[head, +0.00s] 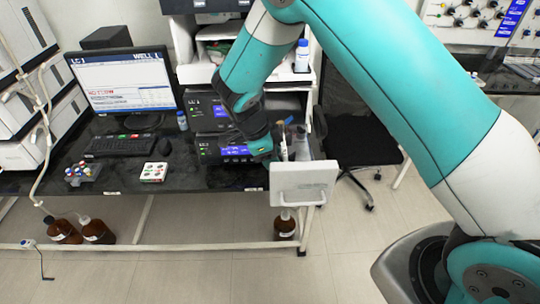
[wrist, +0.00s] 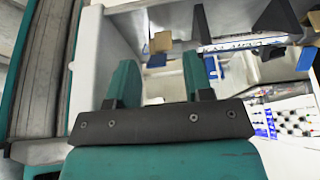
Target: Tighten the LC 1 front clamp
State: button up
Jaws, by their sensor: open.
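I cannot make out the LC 1 front clamp for certain in either view. A small tan block (wrist: 160,42) with a blue piece (wrist: 157,60) below it shows beyond my fingertips in the wrist view. My gripper shows in the wrist view as two teal fingers (wrist: 160,72) that stand apart with nothing between them. In the head view the end of my arm reaches down in front of the instrument stack, beside a white panel (head: 304,184). My fingertips are hard to make out there, and the panel and arm hide what lies behind them.
A monitor (head: 124,80) marked LC 1, a keyboard (head: 121,145) and a vial rack (head: 153,172) are on the dark bench. Blue-screened modules (head: 228,152) stand close to my wrist. Brown bottles (head: 97,231) stand on the floor. A black chair (head: 358,135) is at the right.

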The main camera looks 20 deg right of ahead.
jog(key=shift+s+d+f, duration=0.1)
jog(key=shift+d+f, duration=0.15)
jog(key=shift+f, duration=0.45)
